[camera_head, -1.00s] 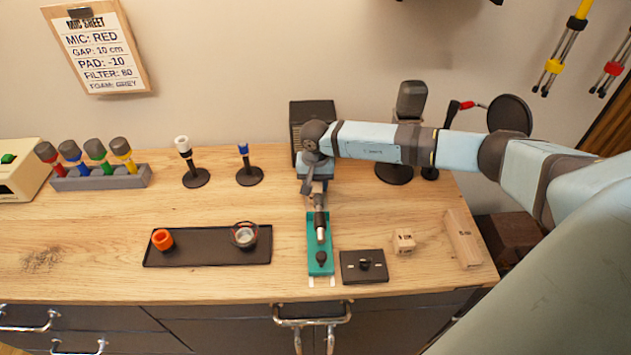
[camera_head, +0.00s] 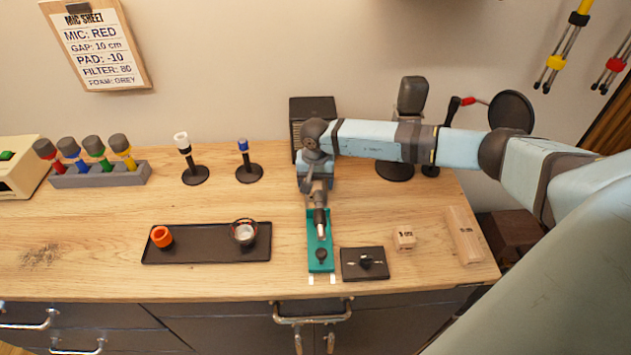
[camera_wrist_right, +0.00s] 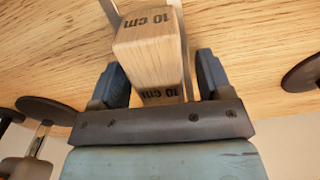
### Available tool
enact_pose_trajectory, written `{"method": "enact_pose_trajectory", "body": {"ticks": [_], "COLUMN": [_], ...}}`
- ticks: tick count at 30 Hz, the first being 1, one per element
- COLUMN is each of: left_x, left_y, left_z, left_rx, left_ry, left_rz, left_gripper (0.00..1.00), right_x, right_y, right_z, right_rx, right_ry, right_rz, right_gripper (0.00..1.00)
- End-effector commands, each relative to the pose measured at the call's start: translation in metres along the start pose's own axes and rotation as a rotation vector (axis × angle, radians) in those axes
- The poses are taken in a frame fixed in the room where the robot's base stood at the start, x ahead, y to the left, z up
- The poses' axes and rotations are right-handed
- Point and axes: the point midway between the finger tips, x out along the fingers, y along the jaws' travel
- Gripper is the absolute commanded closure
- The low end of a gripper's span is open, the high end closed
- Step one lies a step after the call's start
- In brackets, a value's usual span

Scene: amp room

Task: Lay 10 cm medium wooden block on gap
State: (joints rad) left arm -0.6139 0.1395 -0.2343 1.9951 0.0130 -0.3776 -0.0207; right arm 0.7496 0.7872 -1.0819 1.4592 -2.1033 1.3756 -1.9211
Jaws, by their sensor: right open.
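The medium wooden block (camera_wrist_right: 145,48), marked "10 cm" on two faces, shows in the right wrist view. It lies between the two dark blue fingers of my right gripper (camera_wrist_right: 160,80), with space beside it. In the head view the right gripper (camera_head: 317,188) is low in front of the dark speaker cabinet (camera_head: 313,112), at the back end of the teal mat (camera_head: 313,247). A dark piece with a silver tip (camera_head: 321,230) is on the mat. The arm largely hides the block and the gap there. My left gripper is out of view.
A small block (camera_head: 404,238) and a long block (camera_head: 463,235) are on the right. A black box with a knob (camera_head: 365,264) sits beside the mat. A black tray (camera_head: 190,244) is left. Stands and a grey microphone (camera_head: 411,97) are behind.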

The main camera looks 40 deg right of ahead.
Motion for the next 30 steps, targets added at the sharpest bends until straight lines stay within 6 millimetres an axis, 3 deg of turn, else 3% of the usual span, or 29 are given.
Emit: {"method": "enact_pose_trajectory", "body": {"ticks": [5,18,24,30], "left_x": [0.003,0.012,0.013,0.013], "left_y": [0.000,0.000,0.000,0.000], "left_z": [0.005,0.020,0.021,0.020], "left_rx": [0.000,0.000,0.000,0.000], "left_ry": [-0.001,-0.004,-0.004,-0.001], "left_rz": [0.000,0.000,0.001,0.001], "left_gripper": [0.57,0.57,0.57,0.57], "right_x": [-0.023,-0.116,-0.134,-0.137], "right_y": [0.000,0.000,0.000,0.000], "right_z": [-0.001,-0.001,0.000,0.000], "right_rx": [-0.001,0.000,0.000,0.000], "right_ry": [0.003,0.003,0.001,0.001], "right_rz": [-0.003,-0.002,-0.001,0.000], "right_gripper": [0.28,0.28,0.28,0.28]}}
